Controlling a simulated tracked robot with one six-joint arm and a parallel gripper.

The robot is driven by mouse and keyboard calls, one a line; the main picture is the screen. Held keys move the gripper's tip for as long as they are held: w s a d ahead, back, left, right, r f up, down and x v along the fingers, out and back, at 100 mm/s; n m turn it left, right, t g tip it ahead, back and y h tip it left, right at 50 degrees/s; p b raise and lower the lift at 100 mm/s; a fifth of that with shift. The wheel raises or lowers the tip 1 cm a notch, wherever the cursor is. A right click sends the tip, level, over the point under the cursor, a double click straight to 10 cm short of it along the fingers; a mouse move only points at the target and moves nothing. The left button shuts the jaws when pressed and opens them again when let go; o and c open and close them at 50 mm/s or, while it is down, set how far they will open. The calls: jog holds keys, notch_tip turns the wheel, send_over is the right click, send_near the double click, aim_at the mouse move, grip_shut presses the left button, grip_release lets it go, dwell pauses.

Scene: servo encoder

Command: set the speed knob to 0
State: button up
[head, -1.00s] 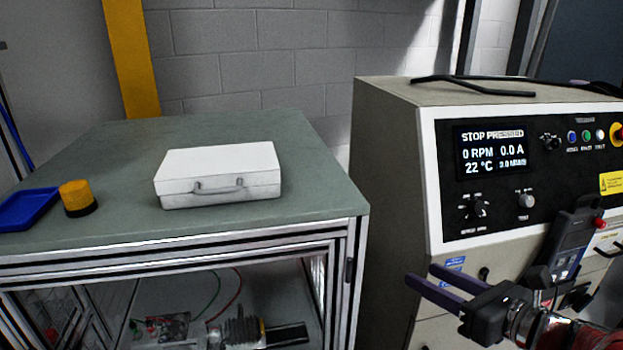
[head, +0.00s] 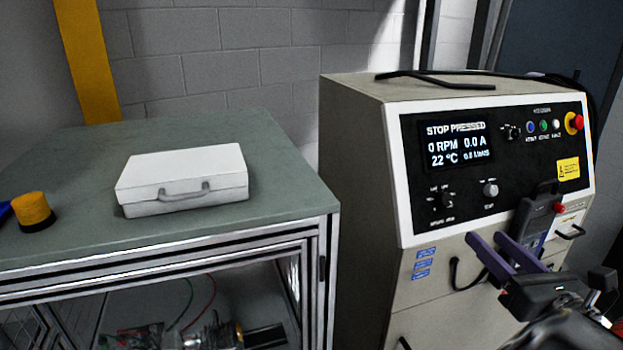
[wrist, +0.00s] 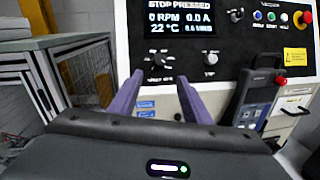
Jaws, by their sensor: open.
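The control cabinet (head: 360,150) stands at the right with a black front panel. Its panel carries a black knob (head: 446,199) at lower left, a grey knob (head: 491,189) beside it, and a small knob (head: 511,131) right of the display. Their labels are too blurred to tell which is the speed knob, and I cannot read their settings. The display (head: 457,143) reads STOP PRESSED, 0 RPM, 0.0 A and 22 °C. My gripper (head: 488,238) is open and empty, in front of the cabinet. In the wrist view its fingertips (wrist: 160,76) appear below the lower knobs.
A handheld device (head: 529,222) hangs on the cabinet front, close to my gripper. A red stop button (head: 574,123) is at the panel's right end. A cable (head: 435,80) lies on top. The left bench (head: 90,150) holds a white case (head: 183,180) and an orange-black cylinder (head: 33,211).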

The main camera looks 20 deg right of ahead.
aim_at(448, 203)
jog(key=shift+w+d, duration=0.25)
jog(key=shift+w, duration=1.95)
jog(key=shift+w+d, duration=0.2)
jog(key=shift+w, duration=2.05)
jog(key=shift+w+d, duration=0.25)
jog(key=shift+w, duration=1.95)
jog(key=c, duration=1)
